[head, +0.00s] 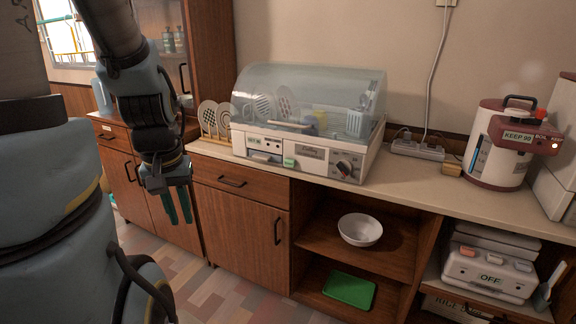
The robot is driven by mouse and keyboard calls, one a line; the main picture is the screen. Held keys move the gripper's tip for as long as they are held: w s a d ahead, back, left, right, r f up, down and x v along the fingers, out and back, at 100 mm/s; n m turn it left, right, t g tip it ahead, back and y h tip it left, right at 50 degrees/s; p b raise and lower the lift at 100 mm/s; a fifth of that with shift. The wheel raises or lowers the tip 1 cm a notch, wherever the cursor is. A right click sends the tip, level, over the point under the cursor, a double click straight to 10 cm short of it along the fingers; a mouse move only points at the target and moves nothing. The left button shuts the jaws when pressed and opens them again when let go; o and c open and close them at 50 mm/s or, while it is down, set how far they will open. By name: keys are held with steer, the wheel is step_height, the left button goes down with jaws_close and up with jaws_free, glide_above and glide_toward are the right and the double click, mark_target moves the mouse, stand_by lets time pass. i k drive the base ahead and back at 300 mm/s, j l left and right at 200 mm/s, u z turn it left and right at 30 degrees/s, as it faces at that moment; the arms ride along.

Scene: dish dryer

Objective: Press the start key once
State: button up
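The dish dryer (318,155) stands on the counter, with a clear domed lid (340,82) over dishes. Its white front panel carries a round dark dial (344,167) at the right. A small green key (289,162) juts from the lower middle of the panel; I cannot read its marking, so I cannot tell if it is the start key. A small labelled panel (259,142) is at the left. My gripper (178,208) hangs pointing down, left of the dryer and in front of the cabinets. Its two teal fingers look apart, with nothing between them, and touch nothing.
A plate rack (210,120) stands left of the dryer. A power strip (417,150) and a red-and-white pot (494,160) are to its right. A white bowl (360,229) and green tray (349,290) sit on shelves below. Floor (240,300) in front is clear.

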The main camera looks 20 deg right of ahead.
mark_target(287, 162)
steer(key=i+j+z, duration=0.7)
steer(key=i+j, duration=0.15)
steer(key=i+j+z, duration=0.4)
steer(key=j, duration=0.15)
steer(key=k+l, duration=0.05)
steer(key=k, duration=0.05)
